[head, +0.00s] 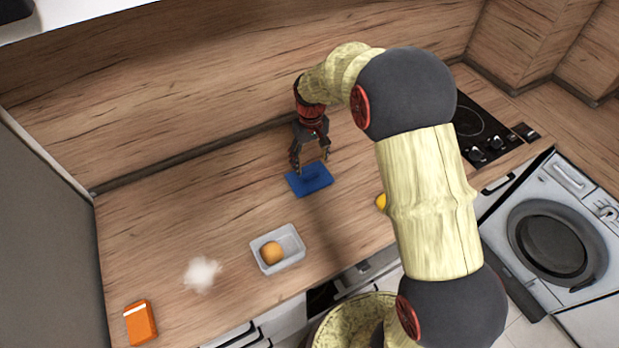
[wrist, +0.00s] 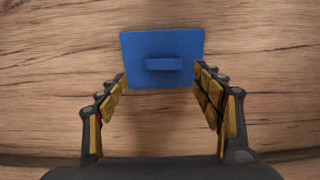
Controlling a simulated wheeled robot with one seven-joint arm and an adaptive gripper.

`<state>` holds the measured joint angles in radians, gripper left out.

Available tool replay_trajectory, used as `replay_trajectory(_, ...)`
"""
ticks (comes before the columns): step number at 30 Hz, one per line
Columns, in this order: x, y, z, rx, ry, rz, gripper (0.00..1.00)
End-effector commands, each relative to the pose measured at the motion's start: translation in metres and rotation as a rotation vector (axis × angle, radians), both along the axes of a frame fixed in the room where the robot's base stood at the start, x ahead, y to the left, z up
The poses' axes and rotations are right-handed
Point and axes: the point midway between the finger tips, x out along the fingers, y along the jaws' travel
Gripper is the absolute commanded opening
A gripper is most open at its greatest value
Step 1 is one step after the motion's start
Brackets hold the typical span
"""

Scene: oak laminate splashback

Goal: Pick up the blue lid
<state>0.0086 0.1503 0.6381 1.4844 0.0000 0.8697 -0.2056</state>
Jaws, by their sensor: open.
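My gripper (head: 312,165) is open and empty, pointing down above the lid's far part. In the wrist view my gripper (wrist: 162,90) has one finger on each side, and the handle lies ahead between them. I cannot tell the exact height of the fingertips above the lid.
A grey tray (head: 297,247) holding an orange ball (head: 271,252) stands nearer the front edge. A white fluffy thing (head: 202,273) and an orange box (head: 140,322) are further left. A yellow item (head: 381,202) is partly hidden by my arm. A cooktop (head: 478,125) is at right.

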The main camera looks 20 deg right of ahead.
Motion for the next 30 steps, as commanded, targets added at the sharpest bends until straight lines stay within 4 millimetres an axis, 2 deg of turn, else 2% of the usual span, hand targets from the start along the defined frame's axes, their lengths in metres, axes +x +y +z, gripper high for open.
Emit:
replay_trajectory(5,-0.002,0.002,-0.015,0.0,0.002,0.0,0.67)
replay_trajectory(13,-0.003,0.005,-0.051,0.0,0.001,0.0,0.67)
replay_trajectory(20,-0.003,0.004,-0.052,0.0,-0.001,-0.001,0.67)
replay_trajectory(30,-0.003,0.005,-0.052,0.0,-0.001,-0.001,0.48)
